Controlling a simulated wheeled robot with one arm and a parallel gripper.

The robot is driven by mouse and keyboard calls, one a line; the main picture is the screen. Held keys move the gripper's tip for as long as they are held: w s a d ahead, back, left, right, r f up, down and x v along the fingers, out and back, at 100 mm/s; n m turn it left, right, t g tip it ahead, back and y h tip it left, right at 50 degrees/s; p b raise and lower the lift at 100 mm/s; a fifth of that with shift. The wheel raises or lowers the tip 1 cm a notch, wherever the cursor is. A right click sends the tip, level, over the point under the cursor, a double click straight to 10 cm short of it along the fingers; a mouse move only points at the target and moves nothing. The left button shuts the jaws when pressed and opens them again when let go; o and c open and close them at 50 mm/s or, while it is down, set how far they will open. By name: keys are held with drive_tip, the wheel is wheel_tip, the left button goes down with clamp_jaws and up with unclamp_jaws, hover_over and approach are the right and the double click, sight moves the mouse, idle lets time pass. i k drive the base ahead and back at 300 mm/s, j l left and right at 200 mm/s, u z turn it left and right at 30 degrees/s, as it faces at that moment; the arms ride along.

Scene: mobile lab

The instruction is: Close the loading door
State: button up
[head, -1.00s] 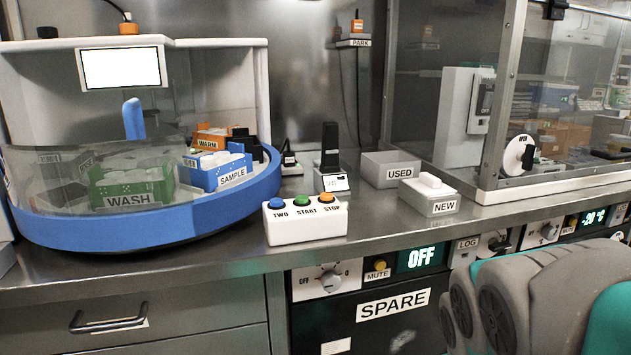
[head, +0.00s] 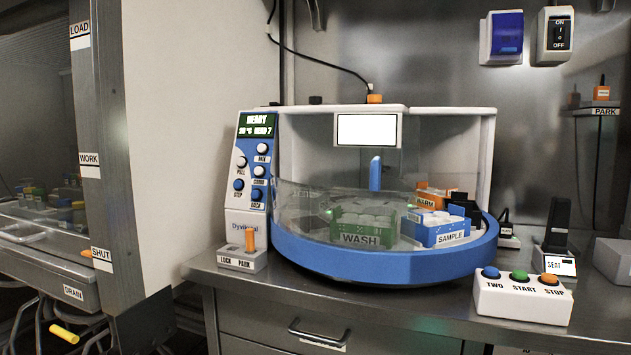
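A benchtop machine with a blue curved base (head: 390,266) and a white housing stands on the steel counter. Its front has a clear curved panel (head: 300,205), which I take to be the loading door. An upright blue handle (head: 375,173) stands at the middle, under a white blank screen. The clear panel covers the left and middle; the right side, by the SAMPLE rack (head: 440,228), looks uncovered. A green WASH rack (head: 362,230) sits behind the clear panel. The panel's exact edges are hard to make out. My gripper is not in view.
A control column (head: 250,175) with a lit display and buttons stands left of the machine. A LOCK/PARK block with an orange peg (head: 250,241) sits before it. A TWO/START/STOP button box (head: 523,298) is at front right. A cabinet marked LOAD, WORK, SHUT (head: 100,160) stands left.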

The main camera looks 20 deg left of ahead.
sight(373, 179)
drive_tip(key=u, duration=0.8)
